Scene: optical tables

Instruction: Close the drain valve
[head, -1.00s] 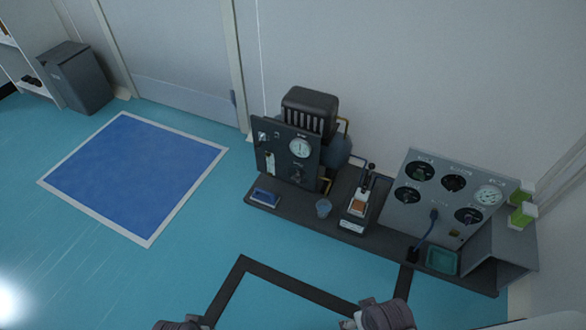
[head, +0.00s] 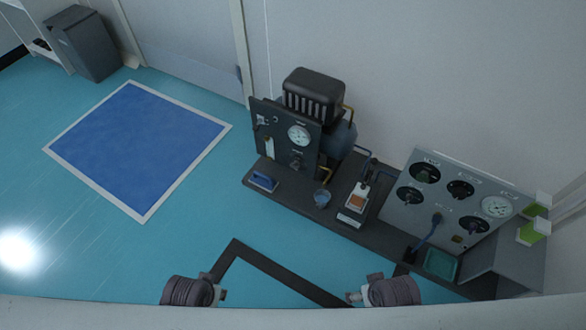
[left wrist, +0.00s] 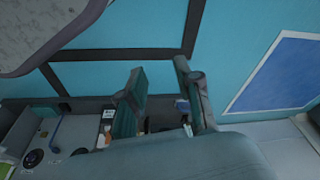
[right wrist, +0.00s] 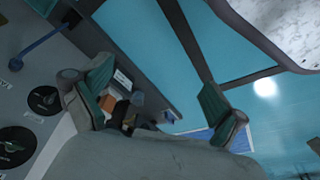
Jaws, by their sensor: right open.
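The dark panel unit (head: 285,135) with a gauge (head: 299,136) stands on the dark bench, with a rounded tank (head: 341,137) behind it. A brass-coloured pipe (head: 325,174) comes down by the tank above a small blue cup (head: 322,197). The drain valve's handle is too small to make out, and I cannot tell its position. My left gripper (head: 221,294) is in front of the bench, apart from it; its fingers stand apart in the left wrist view (left wrist: 165,97). My right gripper (head: 354,298) is also in front of the bench; it is open and empty in the right wrist view (right wrist: 160,100).
A grey panel (head: 455,198) with several dials stands at the bench's right. A small device (head: 355,205), a blue-handled item (head: 263,182) and a teal tray (head: 441,264) are on the bench (head: 290,199). Open floor lies left, with a blue mat (head: 138,145).

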